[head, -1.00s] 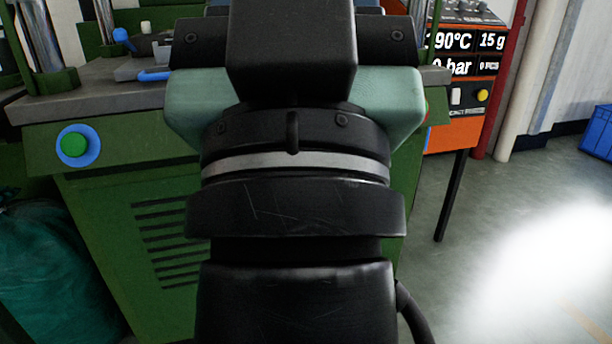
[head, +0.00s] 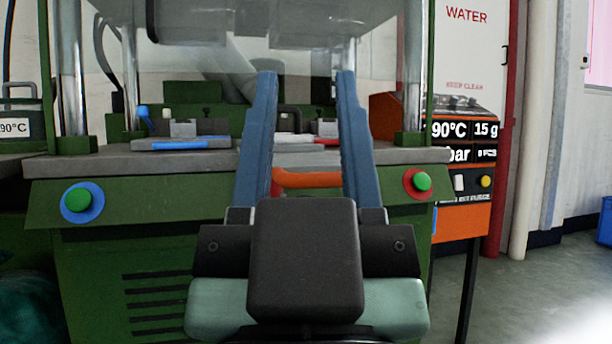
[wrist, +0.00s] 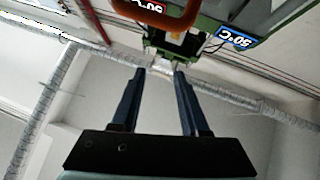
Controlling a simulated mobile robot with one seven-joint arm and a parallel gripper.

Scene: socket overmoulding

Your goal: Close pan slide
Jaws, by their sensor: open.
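My gripper (head: 306,76) is in front of the green press, its two long blue fingers pointing up and wide apart, with nothing between their tips. An orange bar handle (head: 308,180) shows between the fingers, at the front of the press table; it appears to lie beyond them. I cannot tell for sure which part is the pan slide, or how far it is out. In the wrist view, the open gripper (wrist: 159,72) points toward an orange loop handle (wrist: 180,30) near the top edge, apart from the fingertips.
The grey press table (head: 120,165) carries a blue-handled plate (head: 180,144) at left. Green buttons sit at the front left (head: 77,199) and front right (head: 421,181). An orange unit with displays (head: 460,222) stands at right. Clear floor (head: 540,275) lies beyond it.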

